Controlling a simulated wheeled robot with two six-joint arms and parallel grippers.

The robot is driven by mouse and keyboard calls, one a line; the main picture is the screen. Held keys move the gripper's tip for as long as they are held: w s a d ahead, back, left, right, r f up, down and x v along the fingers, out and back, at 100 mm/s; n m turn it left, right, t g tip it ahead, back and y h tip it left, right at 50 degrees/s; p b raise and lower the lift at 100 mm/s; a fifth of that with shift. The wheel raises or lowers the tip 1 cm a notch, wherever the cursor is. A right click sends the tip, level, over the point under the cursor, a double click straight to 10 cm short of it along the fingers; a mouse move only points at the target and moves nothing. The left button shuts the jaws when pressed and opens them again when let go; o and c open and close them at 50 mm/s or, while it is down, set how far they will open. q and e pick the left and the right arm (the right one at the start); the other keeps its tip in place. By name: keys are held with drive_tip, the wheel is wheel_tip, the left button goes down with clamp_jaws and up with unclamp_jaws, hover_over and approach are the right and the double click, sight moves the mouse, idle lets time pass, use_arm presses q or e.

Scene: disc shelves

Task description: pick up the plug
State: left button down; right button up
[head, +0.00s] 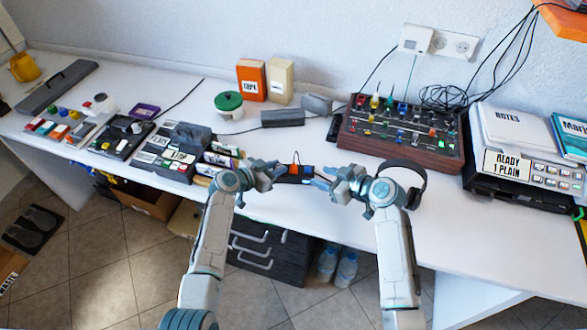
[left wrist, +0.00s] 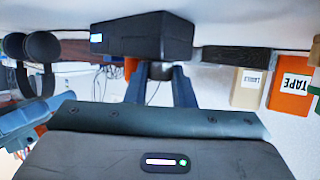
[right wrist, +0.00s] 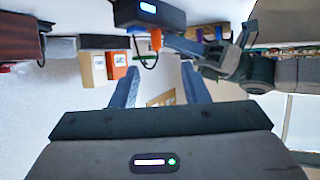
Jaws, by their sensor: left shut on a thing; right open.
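The orange plug (head: 295,168) with a black cable is at the desk's front, between my two grippers. It shows beside a black box with a lit display (right wrist: 148,12) in the right wrist view, where the plug (right wrist: 156,40) is at the tips of my left gripper (right wrist: 168,42). My left gripper (head: 282,172) is shut on the plug, and its fingers partly hide it. Whether the plug touches the box cannot be told. My right gripper (head: 325,178) is open and empty, to the right of the plug; its spread fingers show in the right wrist view (right wrist: 160,85).
A synthesizer panel (head: 400,140) with knobs and a printer (head: 525,160) stand to the right. Marker pens and button devices (head: 165,148) lie to the left. The white desk (head: 450,215) is bare at front right.

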sight(299, 175)
drive_tip(key=shift+m+t, duration=0.3)
drive_tip(key=shift+t, duration=0.1)
drive_tip(key=x, duration=0.5)
drive_tip(key=shift+w+a+f, duration=0.1)
drive_tip(key=shift+a+f, duration=0.1)
drive_tip(key=shift+a, duration=0.05)
drive_tip(key=shift+x, duration=2.7)
drive_tip(key=shift+w+d+f, duration=0.1)
drive_tip(key=shift+d+f, duration=0.05)
drive_tip(key=shift+d, duration=0.05)
clamp_jaws()
